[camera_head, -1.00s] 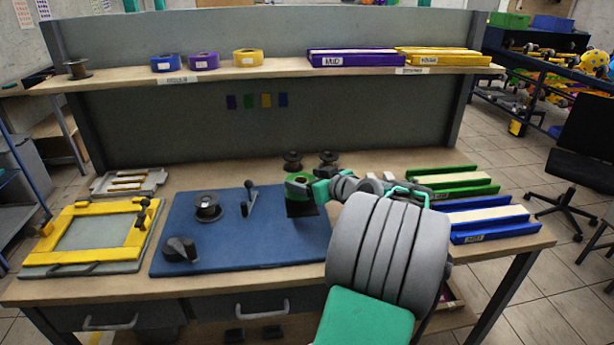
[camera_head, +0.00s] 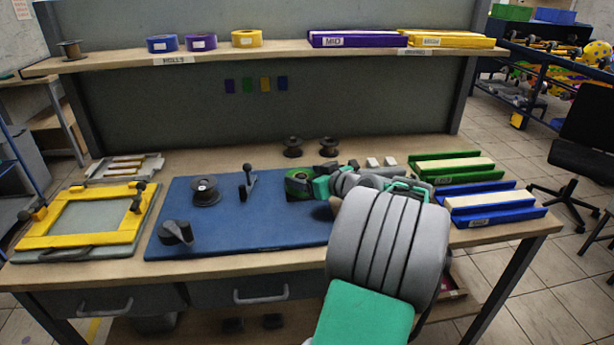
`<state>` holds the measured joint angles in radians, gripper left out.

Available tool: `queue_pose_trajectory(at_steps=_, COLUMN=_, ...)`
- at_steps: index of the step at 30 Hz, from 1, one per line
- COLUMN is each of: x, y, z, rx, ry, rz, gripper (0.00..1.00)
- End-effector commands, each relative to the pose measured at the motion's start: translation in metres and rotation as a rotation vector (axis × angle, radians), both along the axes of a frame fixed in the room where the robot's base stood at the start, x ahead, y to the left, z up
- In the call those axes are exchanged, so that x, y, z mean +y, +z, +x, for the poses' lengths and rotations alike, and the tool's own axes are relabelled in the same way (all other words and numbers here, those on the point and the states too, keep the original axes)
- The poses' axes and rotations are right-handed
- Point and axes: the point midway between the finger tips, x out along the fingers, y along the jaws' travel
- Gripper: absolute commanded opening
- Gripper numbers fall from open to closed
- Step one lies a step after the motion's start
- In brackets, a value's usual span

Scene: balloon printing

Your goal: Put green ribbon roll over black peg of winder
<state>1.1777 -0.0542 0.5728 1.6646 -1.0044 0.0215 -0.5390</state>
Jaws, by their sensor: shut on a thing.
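The green ribbon roll (camera_head: 296,179) is at the back right of the blue winder board (camera_head: 270,234). My gripper (camera_head: 308,184) is shut on the roll from the right; its fingers are small here and partly hidden by the roll and my arm. A black spool (camera_head: 204,190) stands on the left part of the board. A black upright lever (camera_head: 248,180) stands between it and the roll. A black crank-like part (camera_head: 175,232) is at the front left of the board. The black peg is not clearly visible, and I cannot tell whether the roll is around it.
Two dark spools (camera_head: 293,147) stand behind the board. The yellow frame (camera_head: 83,218) is left of it. Green (camera_head: 450,169) and blue (camera_head: 488,207) trays lie at the right. Blue, purple and yellow rolls (camera_head: 246,38) stand on the shelf.

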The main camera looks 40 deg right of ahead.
Motion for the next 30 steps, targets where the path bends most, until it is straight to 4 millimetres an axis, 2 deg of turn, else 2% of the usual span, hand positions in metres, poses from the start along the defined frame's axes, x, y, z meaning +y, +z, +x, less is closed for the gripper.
queue_pose_trajectory(at_steps=1, x=0.000, y=0.001, z=0.000, rx=-0.001, ry=0.000, rz=-0.001, gripper=0.79)
queue_pose_trajectory(at_steps=9, x=0.000, y=0.000, z=0.000, rx=0.000, ry=0.000, rz=0.000, gripper=1.00)
queue_pose_trajectory(at_steps=17, x=0.000, y=0.001, z=-0.003, rx=0.000, ry=-0.001, rz=0.000, gripper=1.00)
queue_pose_trajectory(at_steps=20, x=0.000, y=0.005, z=-0.016, rx=0.001, ry=-0.004, rz=-0.001, gripper=1.00)
queue_pose_trajectory(at_steps=27, x=0.003, y=0.021, z=-0.062, rx=0.000, ry=-0.004, rz=0.000, gripper=1.00)
queue_pose_trajectory(at_steps=30, x=0.005, y=0.024, z=-0.071, rx=0.000, ry=-0.002, rz=-0.001, gripper=1.00)
